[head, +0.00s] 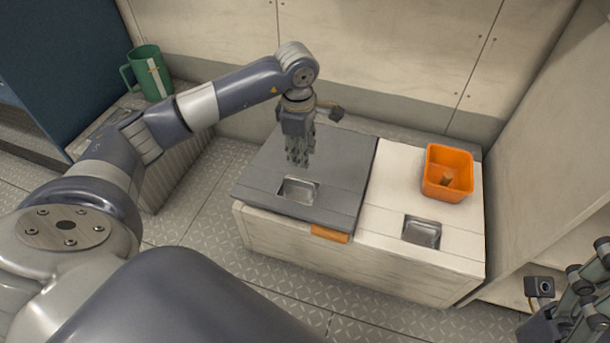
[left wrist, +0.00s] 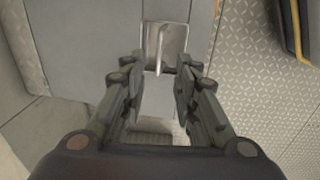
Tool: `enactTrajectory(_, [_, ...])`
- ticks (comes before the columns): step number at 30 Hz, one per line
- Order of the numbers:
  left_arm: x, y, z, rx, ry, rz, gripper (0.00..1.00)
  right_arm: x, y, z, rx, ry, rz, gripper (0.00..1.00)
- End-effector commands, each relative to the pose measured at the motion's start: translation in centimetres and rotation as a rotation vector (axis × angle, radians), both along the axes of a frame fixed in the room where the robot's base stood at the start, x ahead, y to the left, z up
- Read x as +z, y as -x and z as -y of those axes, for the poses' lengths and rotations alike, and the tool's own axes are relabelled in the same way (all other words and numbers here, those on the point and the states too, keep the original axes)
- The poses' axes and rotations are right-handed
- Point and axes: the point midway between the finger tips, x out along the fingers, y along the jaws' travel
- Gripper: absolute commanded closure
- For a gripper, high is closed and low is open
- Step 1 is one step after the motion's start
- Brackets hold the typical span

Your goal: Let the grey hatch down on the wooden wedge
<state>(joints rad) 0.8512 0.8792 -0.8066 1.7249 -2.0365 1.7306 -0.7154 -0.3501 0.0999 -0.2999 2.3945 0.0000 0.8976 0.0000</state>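The grey hatch (head: 335,160) lies almost level over the left half of the pale locker box. A metal recessed handle (head: 299,190) sits near its front edge. The wooden wedge (head: 330,233) shows as an orange-brown block at the hatch's front right edge, partly sticking out; how the hatch bears on it is hard to tell. My left gripper (head: 298,160) points down above the hatch, just behind the handle. In the left wrist view its fingers (left wrist: 160,85) are apart and empty, with the handle recess (left wrist: 165,42) beyond the tips. My right gripper (head: 585,305) is partly cut off at the lower right.
A white lid (head: 390,215) with its own recessed handle covers the right half of the box. An orange bin (head: 437,190) holding a small brown thing stands on it. A green mug (head: 150,72) stands at the back left. Walls close in behind and right; treadplate floor lies in front.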

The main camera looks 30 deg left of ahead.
Motion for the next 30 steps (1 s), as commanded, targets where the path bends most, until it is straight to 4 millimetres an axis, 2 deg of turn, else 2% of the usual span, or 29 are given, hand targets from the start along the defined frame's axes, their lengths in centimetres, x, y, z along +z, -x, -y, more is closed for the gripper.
enactTrajectory(5, [-1.6,0.0,-0.3,-0.004,-0.016,-0.001,0.72,-0.6,0.4,0.1,0.001,-0.004,0.010,0.43])
enactTrajectory(11, [-5.6,-0.3,-0.4,-0.002,-0.013,-0.001,0.72,-1.4,0.2,0.0,-0.001,-0.001,0.031,0.43])
enactTrajectory(18, [-9.4,-0.7,-0.4,-0.001,-0.012,0.000,0.72,-0.6,-0.3,-0.1,-0.004,0.004,0.082,0.43])
enactTrajectory(23, [-10.4,-0.8,-0.5,-0.002,-0.011,0.002,0.72,-0.2,-0.4,-0.2,-0.005,0.006,0.097,0.43])
enactTrajectory(30, [-10.6,-0.9,-0.5,-0.002,-0.012,0.002,0.72,0.0,-0.4,-0.2,-0.004,0.007,0.100,0.43])
